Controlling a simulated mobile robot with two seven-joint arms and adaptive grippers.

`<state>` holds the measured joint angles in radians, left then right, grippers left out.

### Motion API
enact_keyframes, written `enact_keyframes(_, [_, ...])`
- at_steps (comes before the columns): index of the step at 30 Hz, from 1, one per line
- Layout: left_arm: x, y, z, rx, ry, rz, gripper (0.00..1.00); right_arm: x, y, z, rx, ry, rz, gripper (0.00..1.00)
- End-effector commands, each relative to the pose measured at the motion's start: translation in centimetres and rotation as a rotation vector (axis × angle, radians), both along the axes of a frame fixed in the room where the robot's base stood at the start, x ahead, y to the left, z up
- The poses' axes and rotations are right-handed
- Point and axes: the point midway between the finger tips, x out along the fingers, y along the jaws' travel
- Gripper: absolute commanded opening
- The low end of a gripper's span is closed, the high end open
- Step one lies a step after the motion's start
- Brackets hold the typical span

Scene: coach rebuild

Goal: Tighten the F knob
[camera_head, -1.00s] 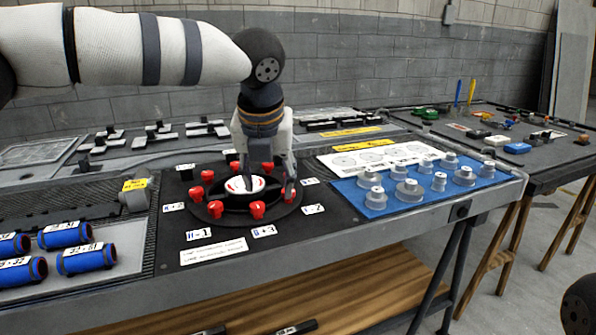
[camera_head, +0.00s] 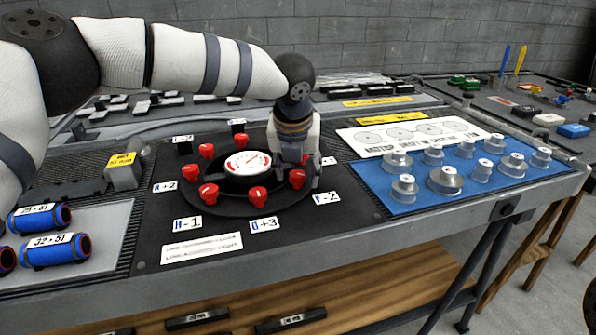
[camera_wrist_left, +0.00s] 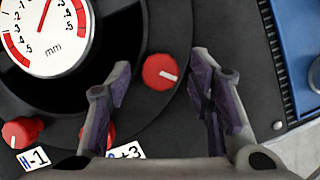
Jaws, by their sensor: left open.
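The round black dial plate (camera_head: 220,205) carries a white gauge (camera_head: 247,163) ringed by several red knobs. The card reading F-2 (camera_head: 326,198) lies in front of the plate's right side. The red knob nearest that card, the F knob (camera_head: 297,180), has a white pointer mark; it also shows in the left wrist view (camera_wrist_left: 160,72). My left gripper (camera_head: 300,172) points down over this knob. Its fingers (camera_wrist_left: 162,68) are apart in the left wrist view, with the knob seen between their tips. Whether they touch it I cannot tell. My right gripper is not in view.
Neighbouring red knobs (camera_head: 257,195) stand close along the ring. A blue mat (camera_head: 395,200) with several silver weights lies to the right. Blue cylinders (camera_head: 55,250) lie at the left on a grey tray. A paper strip (camera_head: 202,247) lies near the front edge.

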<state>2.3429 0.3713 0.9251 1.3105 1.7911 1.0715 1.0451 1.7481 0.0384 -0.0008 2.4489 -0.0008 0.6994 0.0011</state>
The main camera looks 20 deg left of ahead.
Motion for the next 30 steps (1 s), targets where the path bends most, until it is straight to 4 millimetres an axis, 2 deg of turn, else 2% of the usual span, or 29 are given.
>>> enact_keyframes(7, [0.11,0.01,-0.03,0.000,-0.003,0.000,0.48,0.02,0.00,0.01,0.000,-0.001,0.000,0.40])
enact_keyframes(8, [0.10,0.01,-0.03,0.000,-0.003,0.000,0.45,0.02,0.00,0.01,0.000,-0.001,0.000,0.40])
enact_keyframes(14, [0.09,0.02,-0.03,0.000,-0.002,0.000,0.01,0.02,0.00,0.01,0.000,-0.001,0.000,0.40])
enact_keyframes(23, [0.08,0.07,0.03,-0.001,-0.002,-0.022,0.01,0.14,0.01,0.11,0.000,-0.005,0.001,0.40])
enact_keyframes(30, [0.06,0.16,0.11,-0.002,-0.002,-0.145,0.01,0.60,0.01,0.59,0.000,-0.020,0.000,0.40])
